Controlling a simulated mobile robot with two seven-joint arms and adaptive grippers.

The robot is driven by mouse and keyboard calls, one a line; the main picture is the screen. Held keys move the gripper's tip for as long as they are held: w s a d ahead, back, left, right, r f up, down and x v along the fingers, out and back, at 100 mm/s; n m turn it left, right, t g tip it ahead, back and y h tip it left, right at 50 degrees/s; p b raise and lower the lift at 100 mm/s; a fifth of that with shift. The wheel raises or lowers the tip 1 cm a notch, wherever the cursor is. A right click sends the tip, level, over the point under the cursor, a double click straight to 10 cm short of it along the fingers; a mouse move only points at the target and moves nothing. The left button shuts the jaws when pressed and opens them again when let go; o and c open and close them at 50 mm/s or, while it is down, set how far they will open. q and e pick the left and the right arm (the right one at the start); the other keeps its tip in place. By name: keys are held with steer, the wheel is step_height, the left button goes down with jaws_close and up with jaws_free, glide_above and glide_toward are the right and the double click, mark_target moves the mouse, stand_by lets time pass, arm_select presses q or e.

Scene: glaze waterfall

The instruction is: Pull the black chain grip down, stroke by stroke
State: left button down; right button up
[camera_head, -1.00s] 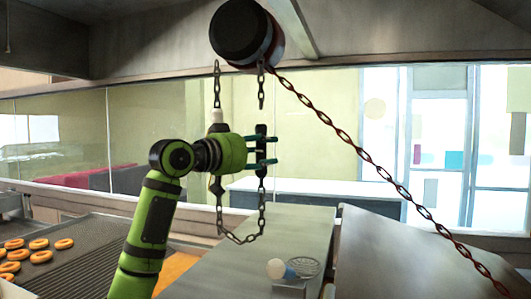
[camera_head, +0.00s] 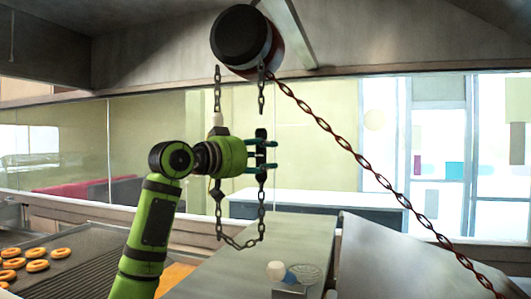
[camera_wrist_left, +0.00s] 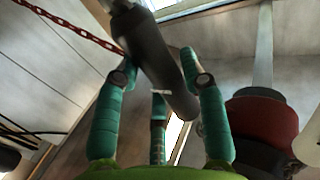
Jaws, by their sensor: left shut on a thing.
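The black chain grip (camera_head: 260,134) hangs upright on the right-hand run of a dark chain loop (camera_head: 240,244), below the drum. My left gripper (camera_head: 268,156) comes in from the left at the grip's height, its teal fingers shut around the grip. In the left wrist view the grip shows as a dark cylinder (camera_wrist_left: 155,55) slanting between the fingers. A white bead (camera_head: 217,119) sits on the left-hand run, partly behind my gripper. My right gripper is not in view.
A black-ended drum (camera_head: 240,38) with red on its side hangs overhead. A rusty red chain (camera_head: 350,152) slants from it to the lower right. Below are a grey metal surface (camera_head: 310,232), a pale ball (camera_head: 275,270) and a conveyor with several orange rings (camera_head: 38,266).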

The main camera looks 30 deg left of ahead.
mark_target(261, 137)
arm_select(q)
steer(key=shift+a+f+b, duration=0.25)
steer(key=shift+f+b, duration=0.1)
steer(key=shift+f, duration=0.45)
step_height(261, 137, up, 5)
steer(key=p, duration=0.4)
steer(key=shift+r, duration=0.3)
steer(key=c, duration=0.8)
jaws_free()
steer(key=shift+c, duration=0.2)
steer(key=shift+w+a+f, duration=0.1)
steer(key=shift+a+f, duration=0.05)
